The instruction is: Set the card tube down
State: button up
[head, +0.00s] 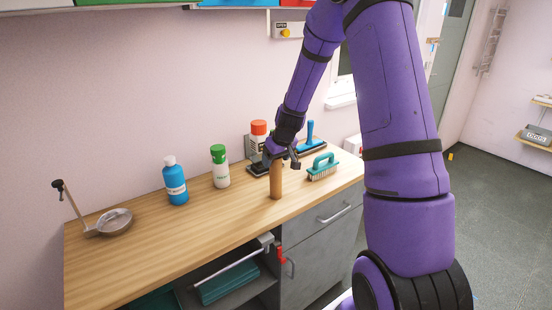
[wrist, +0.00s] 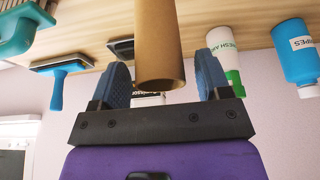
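The card tube (head: 276,180) is a plain brown cylinder. In the head view it is upright, and its lower end appears to rest on the wooden worktop (head: 225,215) near the front edge. My gripper (head: 281,157) is at the tube's upper end. In the wrist view the near end of the tube (wrist: 159,45) lies between the two blue fingers of my gripper (wrist: 163,80). The fingers are spread wider than the tube, with a clear gap at the right finger. At the left finger the gap is very thin or hidden.
A teal-handled brush (head: 322,167) stands right of the tube. A green-capped bottle (head: 220,168), a blue bottle (head: 175,183) and a metal ladle (head: 108,222) stand to the left. An orange-capped container (head: 258,130) and a blue-handled tool (head: 310,138) are behind. The worktop left of the tube is clear.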

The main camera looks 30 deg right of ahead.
jog(key=s+a+r, duration=0.3)
jog(key=s+r, duration=0.2)
jog(key=r, duration=0.5)
jog(key=s+a+r, duration=0.3)
jog(key=s+r, duration=0.3)
jog(key=r, duration=0.3)
jog(key=s+a+r, duration=0.2)
jog(key=s+a, duration=0.1)
jog(key=s, duration=0.4)
jog(key=s+a+r, duration=0.3)
jog(key=s, duration=0.5)
jog(key=s+a+r, duration=0.3)
jog(key=s, duration=0.5)
jog(key=shift+s+a+t, duration=0.15)
jog(key=shift+s+t, duration=0.1)
jog(key=shift+t, duration=0.15)
